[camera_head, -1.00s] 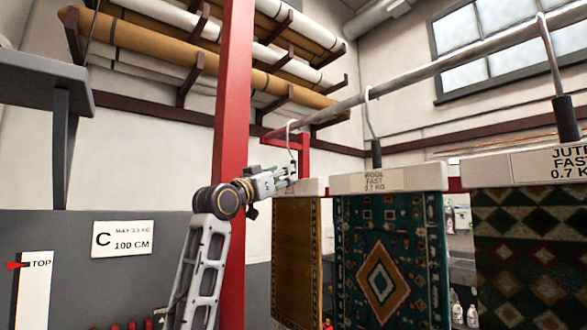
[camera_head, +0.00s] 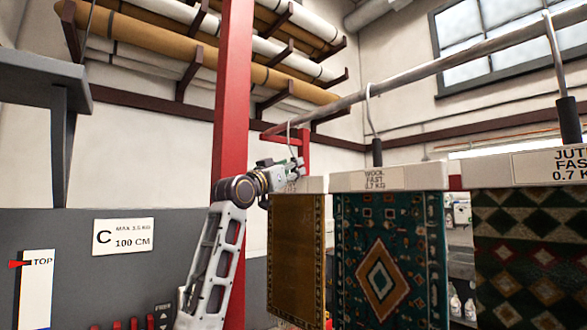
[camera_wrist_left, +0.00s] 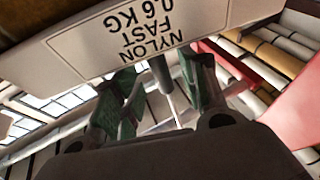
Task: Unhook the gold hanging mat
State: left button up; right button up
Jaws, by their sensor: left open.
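The gold mat (camera_head: 296,250) with a dark patterned border hangs from a pale clamp bar at the left end of the row. Its thin hook (camera_head: 290,135) goes up to the metal rail. In the left wrist view the bar's label (camera_wrist_left: 125,38) reads NYLON FAST 0.6 KG, upside down. My left gripper (camera_head: 293,168) is at the top of this bar, by the hook's foot. In the left wrist view its open green-padded fingers (camera_wrist_left: 163,98) stand on either side of the hook's dark grip (camera_wrist_left: 161,72). Contact cannot be told. My right gripper is not in view.
A teal patterned mat (camera_head: 390,250) hangs close beside the gold one, and a dark diamond mat (camera_head: 530,260) hangs further right. The rail (camera_head: 450,62) runs above. A red post (camera_head: 233,90) stands just behind my left arm. Rolled rugs lie on wall racks.

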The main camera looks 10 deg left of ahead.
pick_arm(q)
jog(key=shift+x, duration=1)
grip_shut()
jog(key=shift+r, duration=0.2)
dwell(0.3)
